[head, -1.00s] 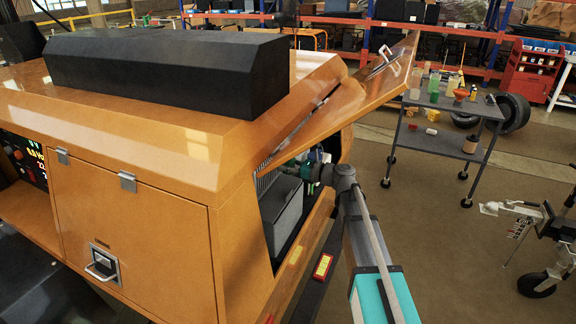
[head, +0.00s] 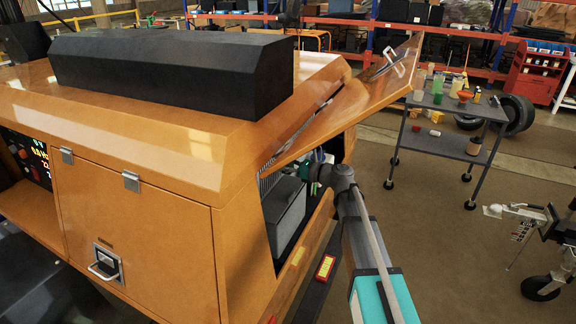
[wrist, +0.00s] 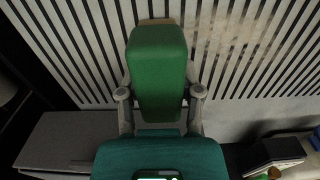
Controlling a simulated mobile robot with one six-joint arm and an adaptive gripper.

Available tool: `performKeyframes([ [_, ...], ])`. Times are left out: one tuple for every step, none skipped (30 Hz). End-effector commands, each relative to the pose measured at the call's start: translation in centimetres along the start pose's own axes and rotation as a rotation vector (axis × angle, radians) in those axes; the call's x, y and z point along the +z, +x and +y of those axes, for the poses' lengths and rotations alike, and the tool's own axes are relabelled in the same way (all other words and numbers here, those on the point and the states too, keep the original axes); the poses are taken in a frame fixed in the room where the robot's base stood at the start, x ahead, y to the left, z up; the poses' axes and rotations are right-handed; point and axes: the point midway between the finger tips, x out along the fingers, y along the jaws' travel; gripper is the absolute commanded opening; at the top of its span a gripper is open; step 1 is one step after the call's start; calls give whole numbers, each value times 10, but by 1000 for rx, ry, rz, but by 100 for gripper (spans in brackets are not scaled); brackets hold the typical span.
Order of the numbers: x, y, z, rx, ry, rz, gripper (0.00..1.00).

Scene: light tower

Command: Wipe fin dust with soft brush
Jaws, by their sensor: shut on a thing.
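In the wrist view my gripper (wrist: 160,95) is shut on a green block-shaped thing (wrist: 158,60), which I take to be the soft brush. A brownish strip shows at its far end, against or just in front of the pale slatted fins (wrist: 85,45). Whether it touches them I cannot tell. A tan, dusty patch (wrist: 235,35) lies on the fins to the right of the brush. In the head view the fins (head: 270,183) show inside the open bay of the orange housing.
A raised orange door (head: 350,108) hangs over the bay. A grey box (head: 283,215) sits inside below the fins; dark items (wrist: 270,155) lie low right in the wrist view. A cart with bottles (head: 445,100) stands away to the right.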

Motion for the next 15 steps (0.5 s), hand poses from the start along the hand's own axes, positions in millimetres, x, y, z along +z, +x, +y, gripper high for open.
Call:
performKeyframes([
  [0, 1, 0, 0, 0, 0, 8],
  [0, 1, 0, 0, 0, 0, 8],
  [0, 2, 0, 0, 0, 0, 8],
  [0, 2, 0, 0, 0, 0, 8],
  [0, 3, 0, 0, 0, 0, 8],
  [0, 3, 0, 0, 0, 0, 8],
  [0, 4, 0, 0, 0, 0, 8],
  [0, 4, 0, 0, 0, 0, 8],
  [0, 5, 0, 1, 0, 0, 8],
  [0, 5, 0, 1, 0, 0, 8],
  [0, 5, 0, 0, 0, 0, 8],
  [0, 5, 0, 0, 0, 0, 8],
  [0, 5, 0, 0, 0, 0, 8],
  [0, 5, -1, 0, 0, 0, 8],
  [0, 5, -2, 0, 0, 0, 8],
])
